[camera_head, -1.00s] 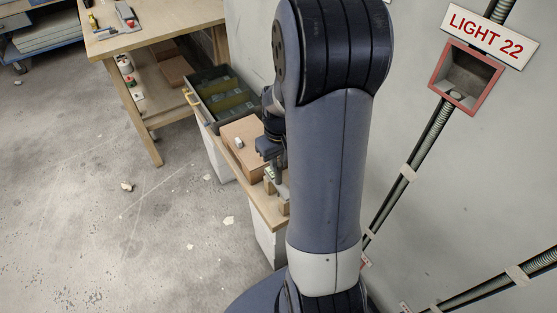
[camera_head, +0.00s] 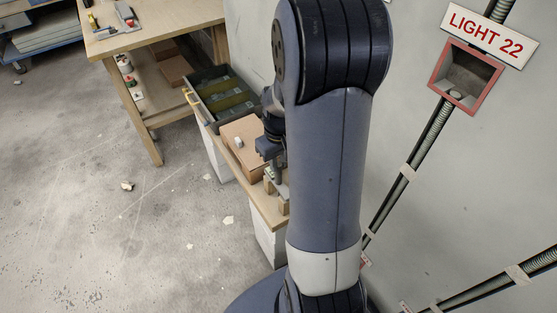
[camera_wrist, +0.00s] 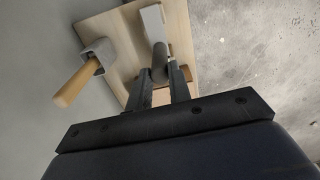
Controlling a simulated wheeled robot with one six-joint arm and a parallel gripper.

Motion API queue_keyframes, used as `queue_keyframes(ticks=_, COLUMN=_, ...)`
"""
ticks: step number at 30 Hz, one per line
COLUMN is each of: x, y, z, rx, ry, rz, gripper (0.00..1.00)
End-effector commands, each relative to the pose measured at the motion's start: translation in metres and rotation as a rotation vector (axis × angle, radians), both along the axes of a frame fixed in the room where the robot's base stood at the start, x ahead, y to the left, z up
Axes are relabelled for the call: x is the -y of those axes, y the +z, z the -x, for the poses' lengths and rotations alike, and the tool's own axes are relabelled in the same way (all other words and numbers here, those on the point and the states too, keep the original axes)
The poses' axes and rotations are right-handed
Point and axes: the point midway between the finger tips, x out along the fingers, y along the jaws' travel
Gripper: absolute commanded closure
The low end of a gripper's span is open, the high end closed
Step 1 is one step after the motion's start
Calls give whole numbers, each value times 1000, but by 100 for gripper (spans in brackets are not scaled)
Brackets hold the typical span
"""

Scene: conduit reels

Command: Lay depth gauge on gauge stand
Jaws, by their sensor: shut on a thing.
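In the wrist view my gripper (camera_wrist: 164,88) is shut on a dark grey rounded piece (camera_wrist: 160,62), which I take to be the depth gauge. A long pale grey block (camera_wrist: 153,24) lies in line just beyond it; I cannot tell whether the two are joined. In the head view my gripper (camera_head: 273,168) is low over the narrow wooden bench (camera_head: 262,204), partly behind my arm. A small pale wooden block (camera_head: 284,209) beside it may be part of the gauge stand. The stand cannot be made out clearly.
A brown box (camera_head: 240,152) with a small white item on it stands beside my gripper. A dark crate (camera_head: 222,94) is behind it. In the wrist view a wooden-handled tool (camera_wrist: 76,82) sits at the left. A grey wall closes the right side.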

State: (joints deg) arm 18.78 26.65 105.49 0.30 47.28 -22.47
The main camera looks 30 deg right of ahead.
Motion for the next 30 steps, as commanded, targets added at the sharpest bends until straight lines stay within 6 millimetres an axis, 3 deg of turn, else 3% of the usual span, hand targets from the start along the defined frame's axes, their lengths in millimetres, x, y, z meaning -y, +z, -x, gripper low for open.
queue_keyframes(ticks=20, x=0, y=-11, z=0, rx=0, ry=0, rz=0, gripper=100)
queue_keyframes(ticks=21, x=0, y=-11, z=0, rx=0, ry=0, rz=0, gripper=79)
queue_keyframes(ticks=30, x=0, y=-10, z=0, rx=0, ry=0, rz=0, gripper=56)
